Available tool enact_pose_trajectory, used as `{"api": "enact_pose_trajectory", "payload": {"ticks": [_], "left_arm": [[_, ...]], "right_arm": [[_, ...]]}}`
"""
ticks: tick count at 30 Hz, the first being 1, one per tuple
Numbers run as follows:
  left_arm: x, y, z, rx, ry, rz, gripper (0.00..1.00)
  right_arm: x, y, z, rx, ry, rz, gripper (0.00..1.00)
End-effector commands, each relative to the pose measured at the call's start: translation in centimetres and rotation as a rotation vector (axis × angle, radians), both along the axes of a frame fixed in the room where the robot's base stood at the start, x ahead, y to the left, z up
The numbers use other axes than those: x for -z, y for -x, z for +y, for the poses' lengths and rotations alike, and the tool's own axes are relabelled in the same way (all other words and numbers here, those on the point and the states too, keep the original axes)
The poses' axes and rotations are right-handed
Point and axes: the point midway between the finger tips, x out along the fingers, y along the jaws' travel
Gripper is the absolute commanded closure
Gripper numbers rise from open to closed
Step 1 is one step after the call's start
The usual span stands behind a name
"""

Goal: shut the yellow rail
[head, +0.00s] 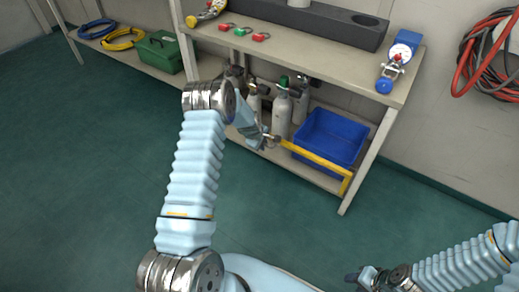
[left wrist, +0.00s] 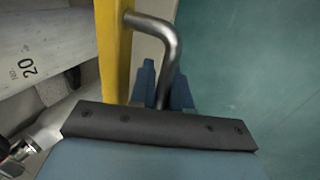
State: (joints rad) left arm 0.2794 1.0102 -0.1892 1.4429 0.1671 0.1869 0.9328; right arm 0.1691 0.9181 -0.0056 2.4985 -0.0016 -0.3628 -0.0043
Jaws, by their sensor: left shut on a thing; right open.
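The yellow rail (head: 318,159) runs along the front of the low shelf under the bench, in front of the blue crate. Its right end meets a yellow upright at the shelf's right end. My left gripper (head: 271,142) is at the rail's left end. In the left wrist view, the rail (left wrist: 114,50) carries a bent metal handle (left wrist: 160,30), and my left gripper (left wrist: 162,88) is shut on that handle. The handle's lower part is hidden between the fingers. My right gripper (head: 358,277) is open and empty, low over the floor at the right.
Several grey cylinders (head: 281,116) and a blue crate (head: 327,136) stand on the low shelf behind the rail. The bench top (head: 300,58) and a bench leg (head: 367,163) are close by. A green box (head: 160,52) is at the left. The green floor in front is clear.

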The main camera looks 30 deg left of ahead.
Motion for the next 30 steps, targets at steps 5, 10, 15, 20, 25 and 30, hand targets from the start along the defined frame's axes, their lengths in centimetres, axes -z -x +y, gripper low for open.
{"api": "enact_pose_trajectory", "payload": {"ticks": [5, 10, 15, 20, 25, 30], "left_arm": [[-0.03, -0.69, 0.02, -0.001, -0.002, 0.001, 1.0], [-0.15, -0.98, -0.03, -0.001, 0.0, 0.002, 1.0], [-0.19, -1.04, -0.02, -0.002, 0.001, 0.003, 1.0], [-0.17, -1.01, -0.01, -0.002, 0.001, 0.004, 1.0], [-0.14, -0.98, 0.01, -0.002, 0.0, 0.004, 0.77], [-0.19, -1.02, 0.0, -0.001, -0.001, 0.003, 0.77]], "right_arm": [[0.52, -0.01, -0.02, 0.0, 0.0, 0.0, 0.57], [0.62, -0.01, 0.01, 0.0, -0.001, 0.0, 0.57], [0.63, -0.01, 0.02, 0.0, -0.001, 0.001, 0.57], [0.62, -0.01, 0.02, 0.0, -0.001, 0.001, 0.57], [0.62, -0.01, 0.02, 0.0, -0.001, 0.001, 0.57], [0.62, -0.01, 0.02, 0.0, -0.001, 0.001, 0.57]]}}
